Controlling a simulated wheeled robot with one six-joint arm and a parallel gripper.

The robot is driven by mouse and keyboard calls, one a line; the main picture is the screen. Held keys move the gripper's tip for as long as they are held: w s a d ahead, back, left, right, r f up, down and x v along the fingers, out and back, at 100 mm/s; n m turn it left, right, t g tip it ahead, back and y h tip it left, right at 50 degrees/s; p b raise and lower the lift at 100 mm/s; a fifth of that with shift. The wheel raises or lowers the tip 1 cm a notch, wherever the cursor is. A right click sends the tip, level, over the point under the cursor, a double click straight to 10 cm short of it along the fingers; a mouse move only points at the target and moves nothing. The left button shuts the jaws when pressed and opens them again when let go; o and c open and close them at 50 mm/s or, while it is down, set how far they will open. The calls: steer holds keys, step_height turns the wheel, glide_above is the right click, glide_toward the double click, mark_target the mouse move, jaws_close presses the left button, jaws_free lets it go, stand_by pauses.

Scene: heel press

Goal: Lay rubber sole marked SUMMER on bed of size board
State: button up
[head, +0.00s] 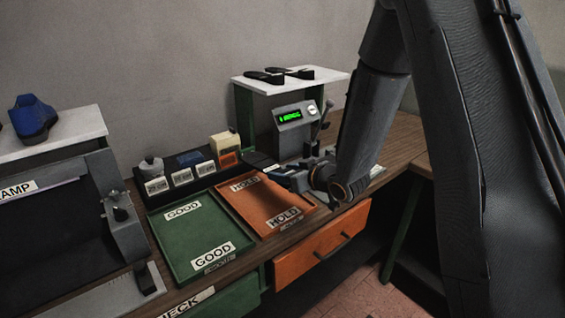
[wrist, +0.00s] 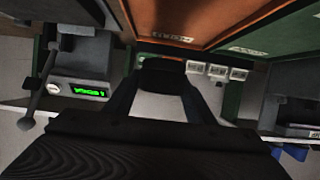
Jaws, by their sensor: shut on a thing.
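My gripper (head: 283,175) is low over the back right of the orange tray, in front of the press. In the wrist view my gripper (wrist: 163,95) is shut on a dark piece, which looks like the rubber sole (wrist: 165,75), between its fingertips. No marking can be read on it. Several other dark soles (head: 279,74) lie on the white shelf above the press in the head view. I cannot make out the size board; a pale surface behind my wrist is mostly hidden by my arm.
The orange HOLD tray (head: 236,204) and green GOOD tray (head: 165,240) lie on the bench. A grey press unit (head: 285,128) with a green display and lever stands behind my gripper. A black rack (head: 150,200) with white labelled blocks stands behind the green tray. A clamp machine (head: 120,218) is at left.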

mark_target(284, 207)
steer(key=shift+w+f, duration=0.15)
steer(key=shift+f, duration=0.05)
step_height(284, 207, down, 10)
steer(key=b, duration=0.7)
steer(key=shift+r, duration=0.2)
steer(key=shift+f+b, duration=0.35)
steer(key=shift+f, duration=0.05)
stand_by(0.4)
steer(key=o, duration=1.3)
steer(key=shift+c, duration=0.2)
